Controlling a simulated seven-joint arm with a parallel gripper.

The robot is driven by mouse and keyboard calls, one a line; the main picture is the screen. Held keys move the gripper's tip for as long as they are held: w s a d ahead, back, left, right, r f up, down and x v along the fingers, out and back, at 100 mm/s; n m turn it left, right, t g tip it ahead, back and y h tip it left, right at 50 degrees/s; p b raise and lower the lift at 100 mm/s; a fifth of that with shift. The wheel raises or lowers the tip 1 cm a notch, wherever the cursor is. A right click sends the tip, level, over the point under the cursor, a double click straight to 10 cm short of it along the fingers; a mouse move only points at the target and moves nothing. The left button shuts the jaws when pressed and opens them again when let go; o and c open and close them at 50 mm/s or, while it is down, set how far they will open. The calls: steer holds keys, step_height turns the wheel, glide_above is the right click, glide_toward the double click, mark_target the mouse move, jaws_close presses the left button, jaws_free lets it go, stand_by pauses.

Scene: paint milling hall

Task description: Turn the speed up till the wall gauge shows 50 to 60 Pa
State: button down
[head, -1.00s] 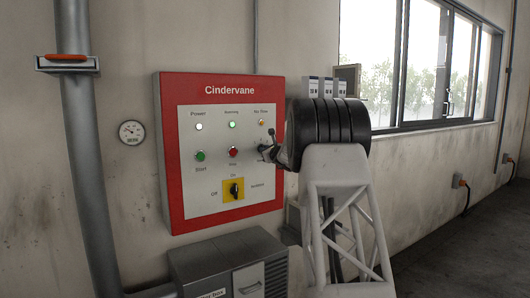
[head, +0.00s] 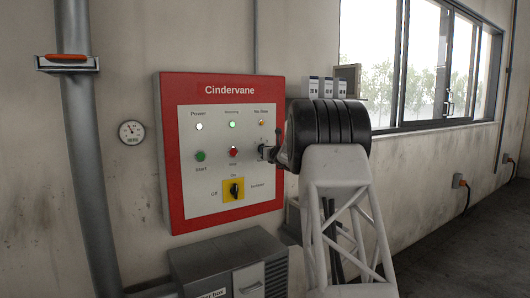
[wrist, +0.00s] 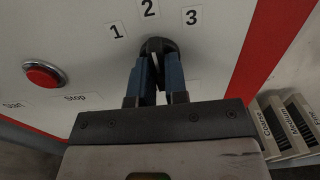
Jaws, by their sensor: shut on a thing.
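The red-framed Cindervane panel (head: 175,120) hangs on the wall. Its black speed knob (wrist: 158,44), with marks 1, 2 and 3 around it, shows in the wrist view. My gripper (wrist: 158,72) is shut on this knob, with one blue finger on each side. The fingers hide much of the knob, and I cannot tell which mark it points at. In the head view my gripper (head: 272,152) is at the panel's right side, partly behind my arm. The round wall gauge (head: 132,132) is left of the panel; its needle and scale are too small to read surely.
The red Stop button (wrist: 44,74) is left of the knob in the wrist view. The green Start button (head: 200,156) and yellow-plated switch (head: 234,190) are also on the panel. A grey cabinet (head: 215,258) stands below. Labelled boxes (wrist: 290,125) are at the right.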

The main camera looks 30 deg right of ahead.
steer(key=c, duration=1.1)
jaws_free()
steer(key=shift+c, duration=0.2)
steer(key=shift+s, duration=0.15)
steer(key=s, duration=0.7)
steer(key=shift+s, duration=0.2)
